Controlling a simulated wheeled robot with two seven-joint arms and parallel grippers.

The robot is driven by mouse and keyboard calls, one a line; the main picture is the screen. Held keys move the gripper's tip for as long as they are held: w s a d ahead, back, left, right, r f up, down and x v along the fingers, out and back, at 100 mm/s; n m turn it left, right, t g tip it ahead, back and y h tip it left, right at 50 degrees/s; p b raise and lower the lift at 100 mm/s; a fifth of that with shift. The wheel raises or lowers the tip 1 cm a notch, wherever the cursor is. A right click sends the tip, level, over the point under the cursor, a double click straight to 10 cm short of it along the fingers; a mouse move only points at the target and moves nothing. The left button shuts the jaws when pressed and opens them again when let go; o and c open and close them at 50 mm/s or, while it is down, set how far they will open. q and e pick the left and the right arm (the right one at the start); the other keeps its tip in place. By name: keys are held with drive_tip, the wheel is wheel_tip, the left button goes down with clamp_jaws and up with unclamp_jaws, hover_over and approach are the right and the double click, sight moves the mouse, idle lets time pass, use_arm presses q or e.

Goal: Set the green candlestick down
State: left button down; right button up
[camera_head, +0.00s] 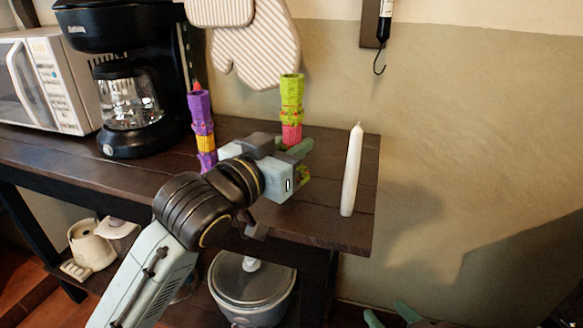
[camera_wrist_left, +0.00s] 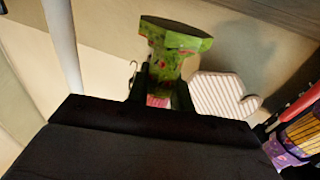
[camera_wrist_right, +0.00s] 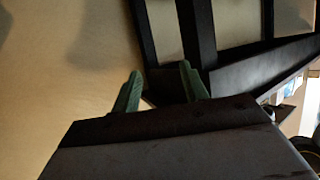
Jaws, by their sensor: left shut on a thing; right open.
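The green candlestick (camera_head: 291,88), with a pink-red band, stands roughly upright over the right part of the dark wooden table (camera_head: 330,222). My left gripper (camera_head: 287,150) is shut on its middle and hides part of it. In the left wrist view the candlestick (camera_wrist_left: 176,48) sits between the two fingers (camera_wrist_left: 160,88), its wide green end beyond them. Its foot is partly hidden behind my gripper, so I cannot tell whether it touches the table. My right gripper (camera_head: 390,316) is low, off the table's right side. Its fingers (camera_wrist_right: 160,85) are apart and empty.
A purple candlestick (camera_head: 202,128) stands left of my left gripper. A white candle (camera_head: 352,172) stands near the table's right edge. A coffee maker (camera_head: 128,90) and a microwave (camera_head: 45,75) are at the left. Oven mitts (camera_head: 262,50) hang behind. A pot (camera_head: 250,285) is below.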

use_arm(q)
drive_tip(key=shift+f, duration=0.25)
wheel_tip(320, 180, down, 3)
drive_tip(key=shift+r+b, duration=0.1)
drive_tip(key=shift+b, duration=0.8)
use_arm(e)
wheel_tip(320, 180, up, 7)
drive_tip(key=w+a+t+y, duration=0.1)
drive_tip(key=a+t, duration=0.1)
drive_tip(key=t, duration=0.3)
drive_tip(key=shift+w+y, duration=0.25)
drive_tip(key=shift+y, duration=0.15)
use_arm(q)
drive_tip(key=c, duration=1.2)
unclamp_jaws()
drive_tip(key=shift+f, duration=0.2)
drive_tip(key=shift+c, duration=0.2)
